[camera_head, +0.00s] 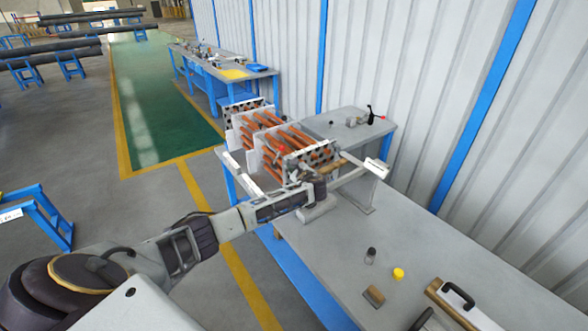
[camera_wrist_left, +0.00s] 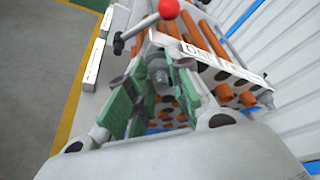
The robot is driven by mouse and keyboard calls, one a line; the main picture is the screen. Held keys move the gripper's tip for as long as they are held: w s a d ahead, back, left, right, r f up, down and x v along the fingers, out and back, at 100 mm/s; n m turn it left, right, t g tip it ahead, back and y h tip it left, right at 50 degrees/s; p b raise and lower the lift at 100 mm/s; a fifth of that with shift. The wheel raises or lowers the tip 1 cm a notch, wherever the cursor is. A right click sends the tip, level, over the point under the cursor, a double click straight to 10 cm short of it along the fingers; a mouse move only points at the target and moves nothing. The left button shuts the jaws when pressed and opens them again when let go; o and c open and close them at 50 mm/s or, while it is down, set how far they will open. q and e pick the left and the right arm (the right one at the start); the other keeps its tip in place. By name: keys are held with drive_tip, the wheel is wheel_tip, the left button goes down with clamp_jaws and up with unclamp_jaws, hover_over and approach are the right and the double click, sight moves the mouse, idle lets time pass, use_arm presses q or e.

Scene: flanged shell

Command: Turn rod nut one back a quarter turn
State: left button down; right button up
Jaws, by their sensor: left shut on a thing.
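The flanged shell with copper-coloured tubes (camera_head: 268,143) stands on the grey bench, its perforated end plate facing my left arm. My left gripper (camera_head: 312,186) reaches the near end of the shell. In the left wrist view, its green-padded fingers (camera_wrist_left: 155,100) sit on both sides of a grey nut on a rod (camera_wrist_left: 158,74), which I take as rod nut one, and are shut on it. A white label (camera_wrist_left: 205,55) reading "ONE" lies just beyond. The fingers hide part of the nut, so its angle cannot be told. My right gripper is not in view.
A red ball-ended lever (camera_wrist_left: 168,9) stands close beyond the fingers. The bench (camera_head: 330,252) carries a yellow cap (camera_head: 398,274), a dark cylinder (camera_head: 370,255), a small wooden block (camera_head: 374,296) and black-handled items at the front right. A corrugated wall borders the right side.

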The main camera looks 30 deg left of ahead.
use_arm(q)
drive_tip(key=shift+s+a+f+n+t+y+b, duration=0.15)
drive_tip(key=shift+n+t+b, duration=0.4)
drive_tip(key=shift+n+b, duration=0.95)
drive_tip(key=shift+w+d+n+t+y+b, duration=0.1)
drive_tip(key=shift+n+t+b, duration=0.5)
drive_tip(key=shift+b, duration=1.65)
drive_tip(key=shift+s+a+f+n+t+y+b, duration=0.15)
drive_tip(key=shift+n+t+b, duration=0.3)
drive_tip(key=shift+n+b, duration=1.1)
drive_tip(key=c, duration=1.4)
unclamp_jaws()
drive_tip(key=shift+m+b, duration=0.35)
drive_tip(key=shift+o, duration=0.6)
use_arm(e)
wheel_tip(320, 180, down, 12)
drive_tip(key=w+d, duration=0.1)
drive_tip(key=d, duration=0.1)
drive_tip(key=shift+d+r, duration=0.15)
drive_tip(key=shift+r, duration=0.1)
